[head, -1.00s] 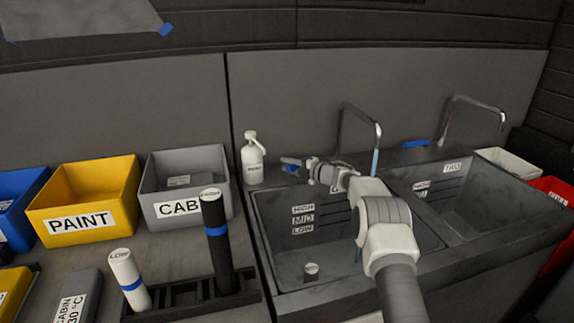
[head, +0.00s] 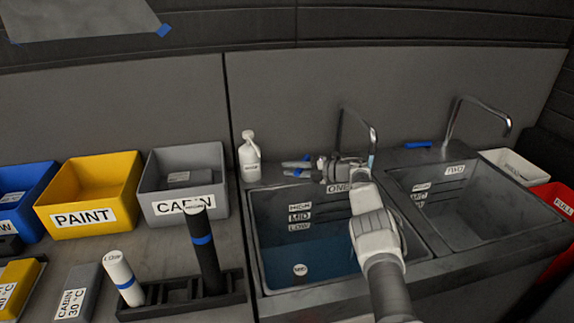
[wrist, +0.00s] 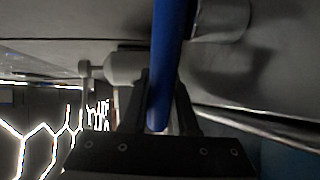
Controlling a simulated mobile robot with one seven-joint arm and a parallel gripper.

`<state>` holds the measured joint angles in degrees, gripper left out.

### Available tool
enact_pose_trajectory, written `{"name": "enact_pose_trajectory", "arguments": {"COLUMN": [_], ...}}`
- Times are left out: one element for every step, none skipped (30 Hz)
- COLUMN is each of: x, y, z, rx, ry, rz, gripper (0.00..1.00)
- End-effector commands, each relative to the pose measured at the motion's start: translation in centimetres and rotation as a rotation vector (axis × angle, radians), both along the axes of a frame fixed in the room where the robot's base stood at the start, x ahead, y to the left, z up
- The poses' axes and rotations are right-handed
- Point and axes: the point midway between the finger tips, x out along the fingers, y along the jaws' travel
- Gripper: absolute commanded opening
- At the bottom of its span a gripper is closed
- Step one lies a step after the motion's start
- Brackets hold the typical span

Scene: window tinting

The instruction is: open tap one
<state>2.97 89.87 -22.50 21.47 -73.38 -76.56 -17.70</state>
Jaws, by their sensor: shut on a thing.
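The left basin (head: 262,290), labelled ONE, has a curved metal tap (head: 340,130) behind it with a pale blue stream at its spout. My gripper (head: 303,167) is at the back rim, left of the tap. In the wrist view, a blue lever (wrist: 172,60) runs between my fingers (wrist: 162,92), which are shut on it. In the head view, the lever is small and partly hidden by my gripper. My arm covers part of the basin's right side.
A white bottle (head: 250,160) stands just left of my gripper. The right basin (head: 470,205), labelled TWO, looks empty, with its own tap (head: 480,103) and blue lever (head: 418,144). A rack (head: 180,300) with a black cylinder (head: 205,250) stands left of the basins.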

Motion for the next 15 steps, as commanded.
{"name": "enact_pose_trajectory", "arguments": {"x": [-0.11, -0.16, -0.24, -0.30, -0.34, -0.38, -0.40, -0.43, -0.45, -0.46, -0.46, -0.47, -0.48, -0.47, -0.46], "y": [-0.21, -0.29, -0.39, -0.45, -0.50, -0.54, -0.58, -0.60, -0.62, -0.63, -0.64, -0.64, -0.65, -0.64, -0.65], "z": [-0.12, -0.07, -0.05, -0.06, -0.06, -0.06, -0.07, -0.07, -0.06, -0.04, -0.03, -0.01, -0.01, 0.00, 0.01], "rx": [-0.001, -0.001, -0.001, 0.000, -0.001, 0.000, 0.000, 0.000, 0.000, 0.000, 0.000, 0.000, 0.000, 0.000, 0.000], "ry": [0.000, -0.001, -0.001, -0.001, -0.001, -0.001, -0.001, 0.001, 0.000, 0.000, 0.000, -0.001, -0.001, -0.001, -0.001], "rz": [0.005, 0.009, 0.014, 0.016, 0.019, 0.021, 0.023, 0.023, 0.025, 0.025, 0.025, 0.027, 0.027, 0.027, 0.027], "gripper": [0.00, 0.00, 0.00, 0.00, 0.00, 0.00, 0.00, 0.00, 0.00, 0.00, 0.00, 0.00, 0.00, 0.00, 0.00]}}
